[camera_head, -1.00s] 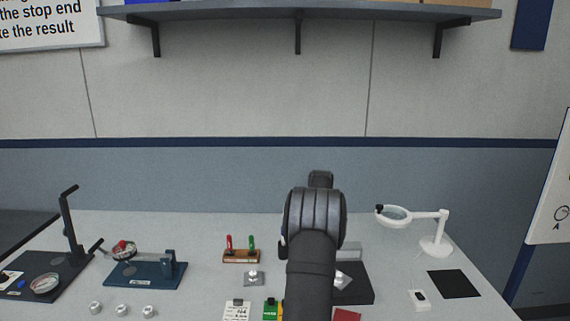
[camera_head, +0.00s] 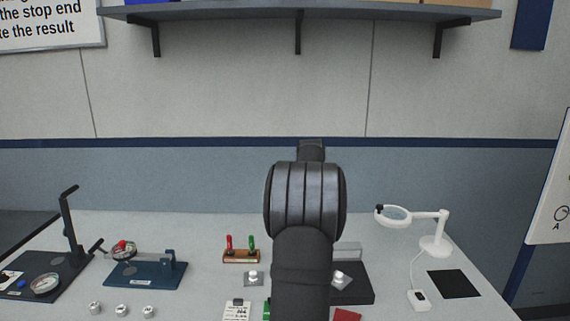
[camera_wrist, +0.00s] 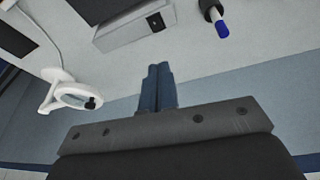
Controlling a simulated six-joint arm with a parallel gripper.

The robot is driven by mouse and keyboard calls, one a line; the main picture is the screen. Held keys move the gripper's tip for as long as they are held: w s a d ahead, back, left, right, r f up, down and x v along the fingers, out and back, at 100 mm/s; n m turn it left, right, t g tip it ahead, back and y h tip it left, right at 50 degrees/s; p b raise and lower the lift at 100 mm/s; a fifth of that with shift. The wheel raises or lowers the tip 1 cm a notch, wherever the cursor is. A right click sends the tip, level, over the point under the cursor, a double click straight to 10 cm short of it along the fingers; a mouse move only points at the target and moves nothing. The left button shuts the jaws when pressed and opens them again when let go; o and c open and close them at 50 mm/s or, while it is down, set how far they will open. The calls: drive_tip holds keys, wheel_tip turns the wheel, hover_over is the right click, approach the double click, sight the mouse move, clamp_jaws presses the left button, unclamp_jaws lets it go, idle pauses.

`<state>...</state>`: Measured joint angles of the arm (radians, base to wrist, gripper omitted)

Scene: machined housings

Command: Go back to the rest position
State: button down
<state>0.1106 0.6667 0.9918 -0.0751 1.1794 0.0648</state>
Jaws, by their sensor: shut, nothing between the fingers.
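My gripper (camera_wrist: 158,88) shows in the wrist view with its two blue-grey fingers together and nothing between them. It is above the table, apart from the things around it. In the head view my arm stands upright in the middle and hides the gripper's fingers. Behind my arm, a dark plate (camera_head: 362,290) with a shiny metal part (camera_head: 341,279) is partly hidden.
A white magnifier lamp (camera_head: 437,243) and a black pad (camera_head: 454,284) stand at right. A rack with red and green tools (camera_head: 241,256), a blue fixture (camera_head: 146,273), a dark stand (camera_head: 62,268) and several small metal parts (camera_head: 121,309) are at left. A shelf (camera_head: 300,12) hangs above.

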drive_tip(key=shift+m+t+h, duration=0.3)
drive_tip(key=shift+m+t, duration=0.2)
drive_tip(key=shift+s+a+r, duration=0.3)
drive_tip(key=shift+s+r, duration=0.3)
drive_tip(key=shift+s, duration=0.2)
drive_tip(key=shift+s+a+r, duration=0.25)
drive_tip(key=shift+s+r, duration=0.3)
drive_tip(key=shift+s, duration=0.25)
drive_tip(key=c, duration=2.2)
unclamp_jaws()
